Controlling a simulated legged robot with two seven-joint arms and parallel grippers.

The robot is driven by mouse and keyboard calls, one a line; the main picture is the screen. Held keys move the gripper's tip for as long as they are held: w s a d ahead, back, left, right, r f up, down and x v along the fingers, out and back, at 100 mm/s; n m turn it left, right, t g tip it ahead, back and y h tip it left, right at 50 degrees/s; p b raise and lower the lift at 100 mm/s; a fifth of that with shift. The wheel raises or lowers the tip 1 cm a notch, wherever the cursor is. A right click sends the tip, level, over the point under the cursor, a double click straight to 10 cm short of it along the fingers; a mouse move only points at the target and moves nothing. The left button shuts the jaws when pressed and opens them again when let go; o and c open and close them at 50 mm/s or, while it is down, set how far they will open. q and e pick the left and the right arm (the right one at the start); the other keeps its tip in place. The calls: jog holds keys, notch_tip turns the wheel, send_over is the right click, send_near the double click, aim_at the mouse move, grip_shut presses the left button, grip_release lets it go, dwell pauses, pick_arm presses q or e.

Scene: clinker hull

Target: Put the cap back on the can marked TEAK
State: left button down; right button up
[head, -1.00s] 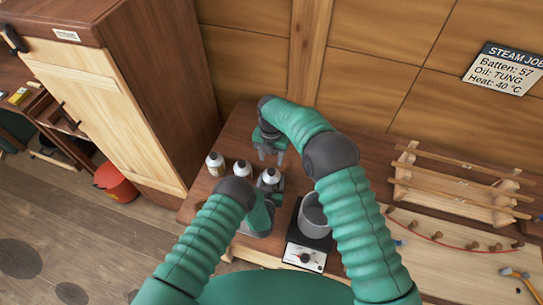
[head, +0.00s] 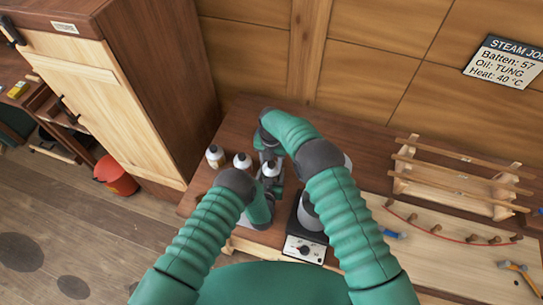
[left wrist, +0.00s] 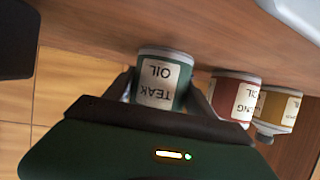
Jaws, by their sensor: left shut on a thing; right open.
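The can marked TEAK OIL (left wrist: 160,85) is dark green with a white label and appears upside down in the left wrist view. Its base side faces the bench and its top end is hidden behind my gripper. My left gripper (left wrist: 160,100) is shut on its sides. In the head view the can's pale top (head: 270,170) shows between my arms. My right gripper (head: 268,163) is open close behind and above that can, pointing down. I cannot make out a loose cap, or whether one is between the right fingers.
A red TUNG can (left wrist: 235,98) and a yellow-brown can (left wrist: 279,108) stand close beside it. A hotplate (head: 304,248) with a grey pot (head: 308,212) is right of the left gripper. A wooden rack (head: 455,185) stands further right. A cabinet (head: 130,90) bounds the left.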

jog(key=shift+f, duration=0.1)
grip_shut()
dwell(0.3)
